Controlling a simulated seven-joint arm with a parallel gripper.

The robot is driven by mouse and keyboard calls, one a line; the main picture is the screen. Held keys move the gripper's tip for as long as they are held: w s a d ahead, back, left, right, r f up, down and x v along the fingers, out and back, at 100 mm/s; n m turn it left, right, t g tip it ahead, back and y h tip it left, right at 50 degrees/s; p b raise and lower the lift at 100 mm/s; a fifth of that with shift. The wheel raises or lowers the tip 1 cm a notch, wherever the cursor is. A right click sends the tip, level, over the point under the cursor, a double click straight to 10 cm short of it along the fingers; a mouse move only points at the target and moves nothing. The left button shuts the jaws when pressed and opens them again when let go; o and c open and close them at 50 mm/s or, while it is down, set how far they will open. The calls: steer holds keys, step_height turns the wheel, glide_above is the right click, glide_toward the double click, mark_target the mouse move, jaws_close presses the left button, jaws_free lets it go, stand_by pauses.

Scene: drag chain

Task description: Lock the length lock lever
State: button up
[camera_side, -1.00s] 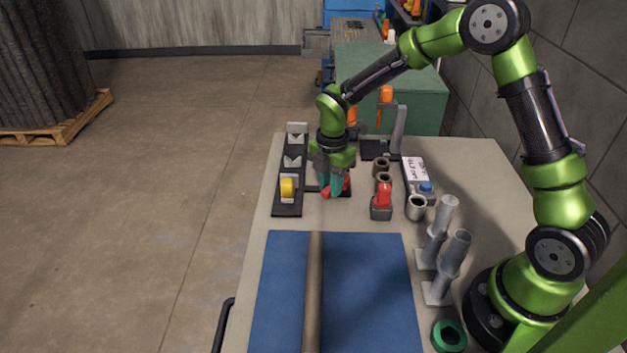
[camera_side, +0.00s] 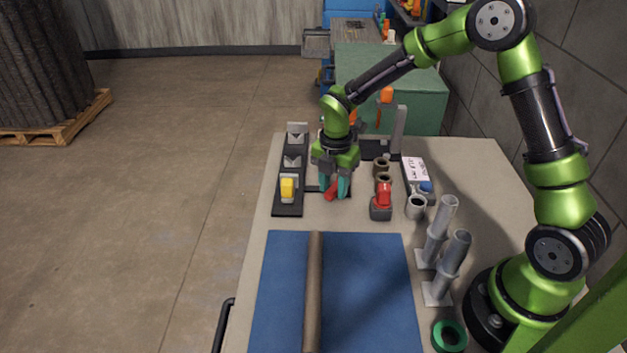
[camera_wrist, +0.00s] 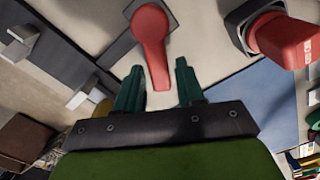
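The red lever (camera_wrist: 152,45) sits on a grey plate in the wrist view, with its handle pointing toward my gripper. In the side view, the red lever (camera_side: 331,192) shows partly at the fingers, beside the black rack with the yellow part. My gripper (camera_wrist: 159,66) has its two teal fingers apart, one on each side of the lever's handle end, with visible gaps. In the side view, my gripper (camera_side: 336,193) points down over the lever. The fingers and wrist hide most of the lever's base there.
A second red-topped part (camera_side: 382,196) stands to the right, and also shows in the wrist view (camera_wrist: 285,40). A black rack (camera_side: 289,208) with a yellow part (camera_side: 287,188) is on the left. A brown rod (camera_side: 314,290) lies on the blue mat (camera_side: 370,290).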

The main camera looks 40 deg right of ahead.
mark_target(333, 188)
steer(key=shift+o, duration=0.7)
step_height(333, 188, up, 17)
steer(key=shift+f, duration=0.1)
